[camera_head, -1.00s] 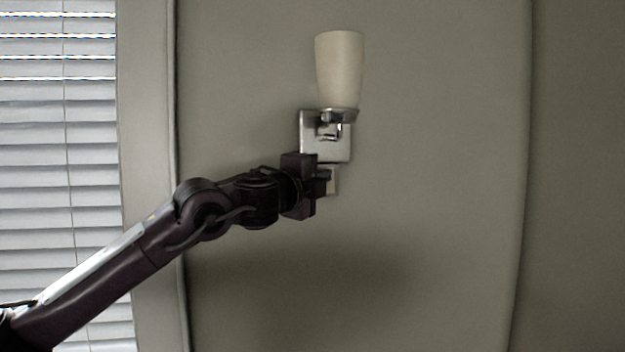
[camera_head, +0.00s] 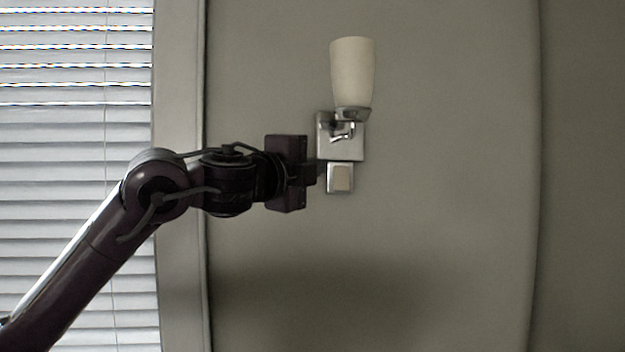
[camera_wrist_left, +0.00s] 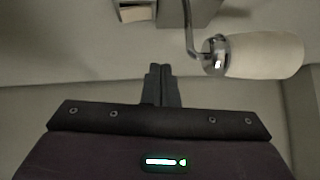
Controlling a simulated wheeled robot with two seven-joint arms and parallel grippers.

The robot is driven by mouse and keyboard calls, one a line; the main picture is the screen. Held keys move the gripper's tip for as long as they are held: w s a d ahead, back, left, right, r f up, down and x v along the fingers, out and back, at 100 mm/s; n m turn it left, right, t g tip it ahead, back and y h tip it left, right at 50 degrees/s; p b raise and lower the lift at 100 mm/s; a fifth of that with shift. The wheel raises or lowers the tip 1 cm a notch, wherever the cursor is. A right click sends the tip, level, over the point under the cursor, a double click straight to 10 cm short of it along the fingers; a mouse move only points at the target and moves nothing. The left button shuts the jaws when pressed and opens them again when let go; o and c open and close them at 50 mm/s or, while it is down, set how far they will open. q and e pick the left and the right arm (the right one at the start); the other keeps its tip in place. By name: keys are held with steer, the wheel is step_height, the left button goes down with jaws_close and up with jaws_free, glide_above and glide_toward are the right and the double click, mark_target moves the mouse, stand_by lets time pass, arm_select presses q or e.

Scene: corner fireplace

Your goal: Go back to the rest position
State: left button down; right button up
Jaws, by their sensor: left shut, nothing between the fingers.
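My left gripper (camera_head: 317,174) is raised in front of the wall, just left of a small switch plate (camera_head: 340,178) under a wall lamp. In the left wrist view my left gripper (camera_wrist_left: 161,72) has its two dark fingers together with nothing between them. The switch plate also shows at the top of the left wrist view (camera_wrist_left: 136,11), apart from the fingertips. The wall lamp (camera_head: 352,75) has a cream shade and a square metal mount. Its shade lies at the right of the left wrist view (camera_wrist_left: 265,55). My right gripper is not in view.
A window with white blinds (camera_head: 75,190) and its pale frame (camera_head: 181,250) are at the left, behind my left arm. The grey wall (camera_head: 440,220) right of the lamp is bare, with a vertical edge farther right.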

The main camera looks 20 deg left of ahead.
arm_select(q)
steer(key=shift+s+a+f, duration=0.1)
steer(key=shift+s+a, duration=0.1)
steer(key=shift+a, duration=0.05)
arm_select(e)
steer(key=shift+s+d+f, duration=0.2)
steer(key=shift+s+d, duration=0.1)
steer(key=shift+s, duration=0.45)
arm_select(q)
steer(key=shift+s+d, duration=0.1)
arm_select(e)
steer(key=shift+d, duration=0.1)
